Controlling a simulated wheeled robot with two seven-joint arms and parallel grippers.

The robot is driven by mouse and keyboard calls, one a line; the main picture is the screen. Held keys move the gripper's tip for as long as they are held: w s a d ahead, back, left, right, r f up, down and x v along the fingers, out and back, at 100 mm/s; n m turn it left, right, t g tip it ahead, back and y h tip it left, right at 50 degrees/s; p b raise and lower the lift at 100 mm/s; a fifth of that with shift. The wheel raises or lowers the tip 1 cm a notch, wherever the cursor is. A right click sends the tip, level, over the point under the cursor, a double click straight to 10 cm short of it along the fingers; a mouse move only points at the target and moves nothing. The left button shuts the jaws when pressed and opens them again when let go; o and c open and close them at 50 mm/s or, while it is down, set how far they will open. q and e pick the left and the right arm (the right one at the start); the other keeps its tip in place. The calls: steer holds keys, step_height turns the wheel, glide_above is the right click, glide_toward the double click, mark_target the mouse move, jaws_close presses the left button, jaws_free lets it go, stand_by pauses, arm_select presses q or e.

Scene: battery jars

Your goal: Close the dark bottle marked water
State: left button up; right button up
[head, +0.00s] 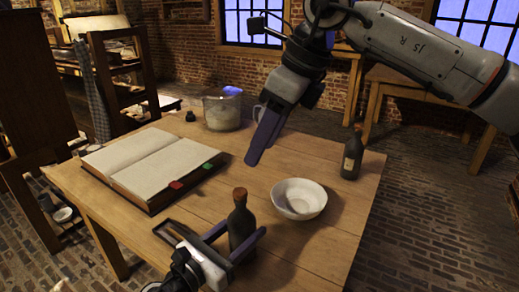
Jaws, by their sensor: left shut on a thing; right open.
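A dark bottle (241,222) stands upright near the table's front edge. A brown cork (240,194) sits at the top of its neck. My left gripper (240,240) is shut around this bottle's lower body. A second dark bottle (352,158) stands upright at the table's right side, with a pale label and a brownish top. I cannot read writing on either bottle, so I cannot tell which is marked water. My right gripper (262,145) is open and empty above the middle of the table, pointing down, apart from both bottles.
A white bowl (299,199) sits right of the near bottle. An open book (148,160) with red and green tabs lies at the left. The wooden table (330,240) is bare at front right.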

arm_select(q)
steer(key=o, duration=1.6)
steer(key=v, duration=1)
steer(key=shift+s+a+b, duration=0.1)
steer(key=shift+a+b, duration=0.1)
steer(key=shift+b, duration=0.15)
steer(key=shift+s, duration=0.1)
